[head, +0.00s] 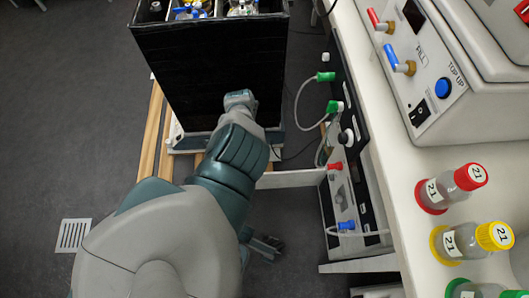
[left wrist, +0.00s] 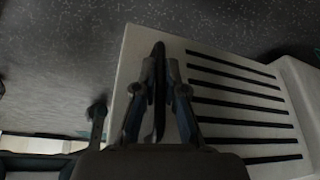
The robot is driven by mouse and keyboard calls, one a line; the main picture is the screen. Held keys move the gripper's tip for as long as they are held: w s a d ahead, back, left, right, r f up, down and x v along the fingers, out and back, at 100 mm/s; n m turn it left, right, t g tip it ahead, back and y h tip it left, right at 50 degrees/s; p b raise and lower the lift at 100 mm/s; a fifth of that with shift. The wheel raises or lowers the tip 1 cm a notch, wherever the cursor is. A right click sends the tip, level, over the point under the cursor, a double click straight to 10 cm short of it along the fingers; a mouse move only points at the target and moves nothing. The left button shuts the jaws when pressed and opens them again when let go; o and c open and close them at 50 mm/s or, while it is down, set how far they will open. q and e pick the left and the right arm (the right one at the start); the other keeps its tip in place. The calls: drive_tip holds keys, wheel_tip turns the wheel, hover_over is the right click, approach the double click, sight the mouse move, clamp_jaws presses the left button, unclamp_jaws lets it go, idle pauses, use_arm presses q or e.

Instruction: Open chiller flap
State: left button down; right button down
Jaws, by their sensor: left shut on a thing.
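In the left wrist view, a pale panel with several dark parallel slots (left wrist: 285,82) fills the right side; it looks like the chiller's slotted flap or cover, but I cannot be sure. My left gripper (left wrist: 160,98) is at the panel's left part, its two fingers shut on a thin dark upright piece (left wrist: 159,62). Whether this piece is a handle or an edge of the flap I cannot tell. In the head view my left arm reaches in from the lower left, and I cannot make out its fingertips there.
A black box with bottles (head: 215,75) stands at the top on a wooden-slatted support (head: 150,130). At right, a white bench (head: 400,190) carries a control unit (head: 440,70) and capped bottles (head: 455,185). A panel with tubes (head: 345,180) is below the bench edge. Grey floor is free at left.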

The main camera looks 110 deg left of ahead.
use_arm(q)
drive_tip(key=shift+s+a, duration=0.15)
drive_tip(key=shift+a, duration=0.2)
drive_tip(key=c, duration=1.2)
unclamp_jaws()
drive_tip(key=shift+c, duration=0.2)
drive_tip(key=v, duration=1.1)
drive_tip(key=shift+a+r, duration=0.15)
drive_tip(key=shift+r, duration=0.2)
drive_tip(key=shift+s, duration=0.1)
